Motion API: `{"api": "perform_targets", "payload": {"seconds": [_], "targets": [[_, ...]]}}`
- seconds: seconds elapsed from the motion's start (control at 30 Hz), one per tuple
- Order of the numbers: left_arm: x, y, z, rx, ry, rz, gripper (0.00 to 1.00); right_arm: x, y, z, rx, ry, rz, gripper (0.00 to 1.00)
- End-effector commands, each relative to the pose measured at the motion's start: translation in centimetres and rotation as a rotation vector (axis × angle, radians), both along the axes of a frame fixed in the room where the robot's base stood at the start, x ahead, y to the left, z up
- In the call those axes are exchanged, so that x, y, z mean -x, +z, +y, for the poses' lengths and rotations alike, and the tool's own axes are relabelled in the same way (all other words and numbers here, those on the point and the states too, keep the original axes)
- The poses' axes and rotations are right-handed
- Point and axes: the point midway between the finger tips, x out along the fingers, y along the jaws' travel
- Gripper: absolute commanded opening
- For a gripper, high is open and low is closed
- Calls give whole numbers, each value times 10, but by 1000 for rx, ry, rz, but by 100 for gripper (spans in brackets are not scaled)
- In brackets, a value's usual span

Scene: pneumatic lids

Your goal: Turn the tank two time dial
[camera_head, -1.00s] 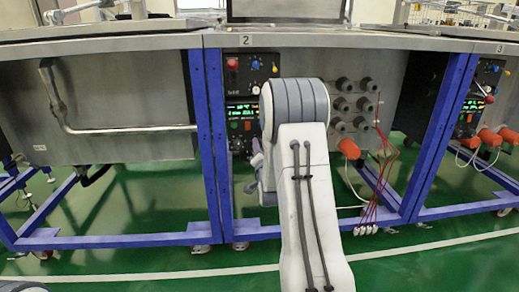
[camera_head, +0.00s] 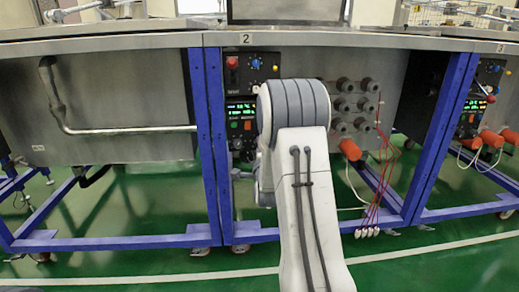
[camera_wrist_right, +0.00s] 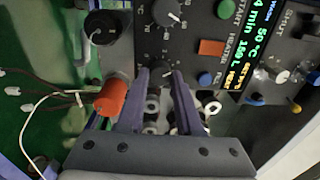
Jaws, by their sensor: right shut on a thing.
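The tank two control panel (camera_head: 240,112) has a lit green display and sits under the table edge marked 2. My right arm covers its right part in the head view. In the right wrist view the two fingers of my right gripper (camera_wrist_right: 158,72) are closed around a dark dial (camera_wrist_right: 156,68) on the panel. The fingers hide most of this dial, and its setting cannot be read. A second black dial (camera_wrist_right: 167,11) with a printed scale sits above it. The display (camera_wrist_right: 250,45) shows minutes, degrees and litres. My left gripper is not in view.
Beside the dials are a green start button (camera_wrist_right: 226,9), a red heater button (camera_wrist_right: 210,47) and a blue button (camera_wrist_right: 205,78). An orange connector (camera_wrist_right: 110,97) with wires is close on the left. Blue table legs (camera_head: 207,140) flank the panel.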

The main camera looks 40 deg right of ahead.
Motion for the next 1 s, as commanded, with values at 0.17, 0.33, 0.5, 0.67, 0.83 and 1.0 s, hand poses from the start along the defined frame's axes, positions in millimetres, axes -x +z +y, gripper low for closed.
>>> {"api": "perform_targets", "payload": {"seconds": [0.17, 0.33, 0.5, 0.67, 0.83, 1.0], "targets": [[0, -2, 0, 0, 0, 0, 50, 0, -2, 2, -46, 5, -23, 0], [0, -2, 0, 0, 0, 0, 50, 0, -2, 2, -64, 5, -33, 0], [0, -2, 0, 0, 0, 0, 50, 0, -2, 2, -67, 5, -35, 0], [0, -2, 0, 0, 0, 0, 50, 0, -2, 2, -67, 5, -35, 0], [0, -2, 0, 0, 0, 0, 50, 0, -2, 2, -65, 4, -35, 64], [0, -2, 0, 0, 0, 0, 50, 0, -1, 1, -65, 2, -36, 64]]}}
